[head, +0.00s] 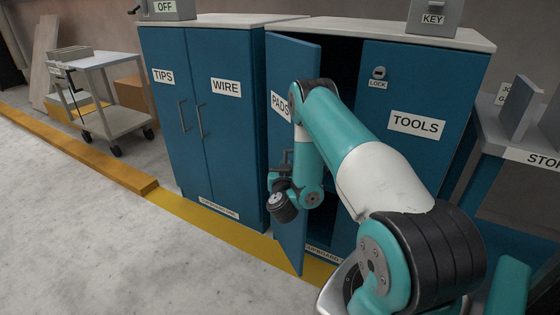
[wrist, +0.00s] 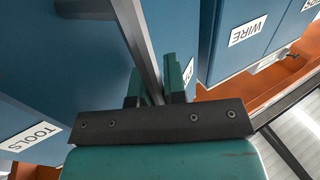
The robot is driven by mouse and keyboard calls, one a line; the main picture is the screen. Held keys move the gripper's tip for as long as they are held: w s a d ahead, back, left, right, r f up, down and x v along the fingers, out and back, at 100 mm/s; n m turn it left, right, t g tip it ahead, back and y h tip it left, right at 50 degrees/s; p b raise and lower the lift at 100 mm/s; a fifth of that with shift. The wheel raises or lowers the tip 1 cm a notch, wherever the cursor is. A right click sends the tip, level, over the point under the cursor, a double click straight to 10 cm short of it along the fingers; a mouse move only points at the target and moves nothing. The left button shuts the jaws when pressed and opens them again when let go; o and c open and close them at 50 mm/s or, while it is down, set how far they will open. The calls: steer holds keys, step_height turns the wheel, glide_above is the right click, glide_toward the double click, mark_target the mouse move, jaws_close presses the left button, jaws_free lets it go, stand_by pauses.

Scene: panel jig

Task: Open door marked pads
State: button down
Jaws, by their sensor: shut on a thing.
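The door marked PADS (head: 280,75) is the left door of the right-hand blue cabinet. It stands partly open, swung out toward me, with a dark gap behind its free edge. Its label is partly hidden by my arm. My gripper (head: 286,163) is at the door's handle, which is mostly hidden by my arm in the head view. In the wrist view my gripper (wrist: 154,88) is shut on the grey handle bar (wrist: 145,45), with a green finger on either side of it.
The TOOLS door (head: 418,95), with a lock (head: 378,73), is shut beside the opening. The left cabinet's TIPS (head: 165,110) and WIRE (head: 228,120) doors are shut. A cart (head: 110,115) stands far left. A low orange beam (head: 110,170) lies on the floor; open floor is at front left.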

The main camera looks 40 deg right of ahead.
steer(key=shift+a+r+p, duration=0.15)
steer(key=shift+a+p, duration=0.05)
steer(key=shift+p, duration=0.1)
steer(key=shift+a, duration=0.1)
steer(key=c, duration=1.4)
jaws_free()
steer(key=shift+c, duration=0.2)
steer(key=shift+s+a, duration=0.1)
